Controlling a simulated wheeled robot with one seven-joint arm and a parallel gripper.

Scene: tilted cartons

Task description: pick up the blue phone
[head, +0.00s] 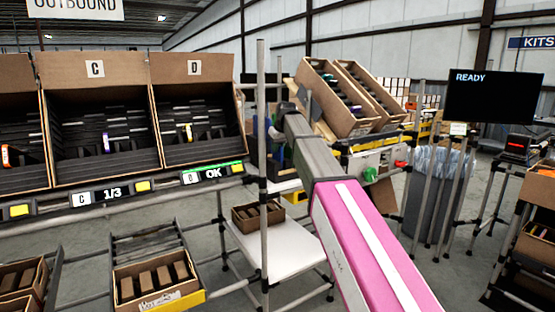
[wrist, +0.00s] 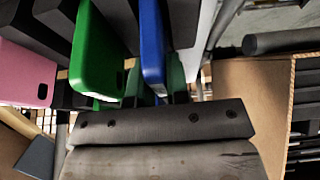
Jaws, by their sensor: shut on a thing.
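In the wrist view the blue phone (wrist: 153,45) stands on edge near the top middle, its lower end against my gripper (wrist: 160,102). The gripper's wide grey finger block crosses the picture below it, and the jaws are closed on the blue phone. The far finger is mostly hidden. A green phone (wrist: 97,50) stands just left of the blue one, and a pink phone (wrist: 25,72) is further left. In the head view my arm reaches toward the tilted cartons (head: 335,105); the gripper's tips and the blue phone cannot be made out there.
A carton wall (wrist: 250,110) rises close on the right in the wrist view. In the head view a grey upright post (head: 262,170) stands left of my arm. Open cartons C (head: 95,68) and D (head: 194,68) are at left, and a white shelf (head: 275,245) is below.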

